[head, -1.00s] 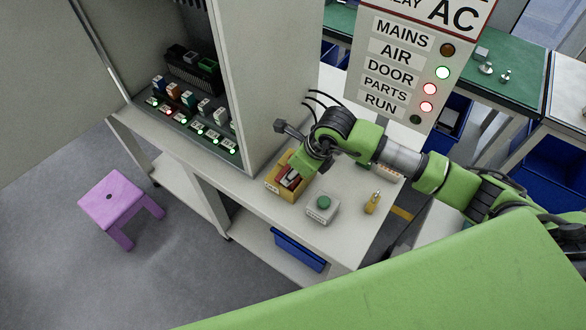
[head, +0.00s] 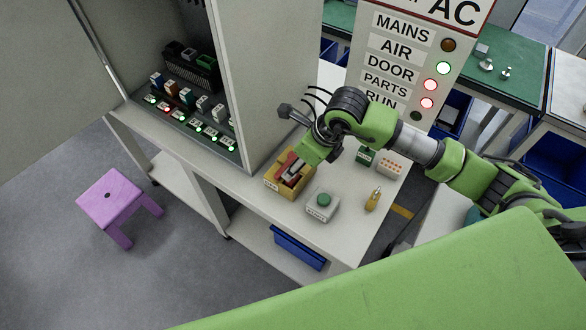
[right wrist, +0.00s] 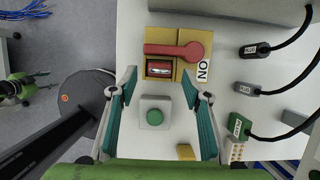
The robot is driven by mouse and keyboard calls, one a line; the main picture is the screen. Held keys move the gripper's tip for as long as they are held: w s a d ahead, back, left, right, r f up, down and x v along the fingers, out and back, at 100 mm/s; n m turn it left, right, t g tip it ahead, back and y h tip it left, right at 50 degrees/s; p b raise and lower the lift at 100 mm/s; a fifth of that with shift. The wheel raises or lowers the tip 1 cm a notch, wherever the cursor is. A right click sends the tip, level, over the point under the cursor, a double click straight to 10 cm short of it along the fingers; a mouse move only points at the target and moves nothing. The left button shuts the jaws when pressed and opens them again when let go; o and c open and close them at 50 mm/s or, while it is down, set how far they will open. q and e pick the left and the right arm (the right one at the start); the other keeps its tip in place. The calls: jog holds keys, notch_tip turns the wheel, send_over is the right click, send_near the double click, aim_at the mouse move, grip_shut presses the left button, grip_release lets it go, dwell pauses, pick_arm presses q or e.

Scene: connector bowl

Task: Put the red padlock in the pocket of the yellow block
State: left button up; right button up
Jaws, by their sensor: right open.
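A small red piece with a silver bar, seemingly the red padlock (right wrist: 159,70), sits within the square pocket beside the lever. In the head view it is partly hidden by my gripper. My right gripper (right wrist: 158,78) is open, its green pads spread to either side with nothing between them. In the head view my right gripper (head: 300,168) is just above the block. My left gripper is not in view.
A grey box with a green button (head: 323,201) is beside the block, and a yellow screwdriver-like item (head: 373,200) lies farther right. A green connector (head: 365,156) and a white block with orange holes (head: 390,168) stand behind. The tall cabinet (head: 250,80) rises at the left.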

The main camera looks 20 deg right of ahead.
jog(key=b+v, duration=0.1)
jog(key=v, duration=0.6)
jog(key=shift+r, duration=0.25)
jog(key=shift+s, duration=0.2)
